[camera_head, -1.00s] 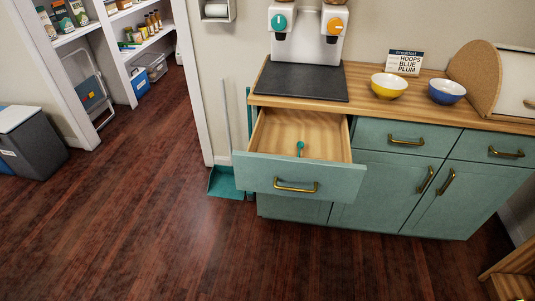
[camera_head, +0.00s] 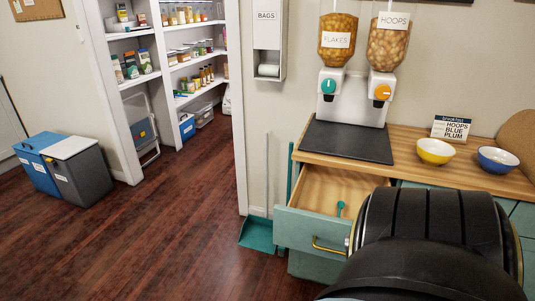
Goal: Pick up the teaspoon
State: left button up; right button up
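A small teal spoon (camera_head: 340,209) lies in the open drawer (camera_head: 319,198) of the green cabinet, near the drawer's front. I take it to be the teaspoon. Part of the drawer's front and the cabinet right of it are hidden behind a large dark part of my own arm at the lower right. Neither gripper shows in the head view, so I cannot see whether either is open or shut.
The counter holds a dark mat (camera_head: 347,141), a cereal dispenser (camera_head: 352,96), a yellow bowl (camera_head: 435,151), a blue bowl (camera_head: 497,160) and a sign (camera_head: 450,130). A teal dustpan (camera_head: 257,234) stands left of the drawer. Bins (camera_head: 88,170) are far left; floor between is clear.

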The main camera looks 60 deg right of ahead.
aim_at(340, 204)
jog(key=u, duration=0.5)
jog(key=k, duration=1.25)
jog(key=z, duration=1.55)
jog(key=i, duration=0.45)
jog(key=u, duration=0.1)
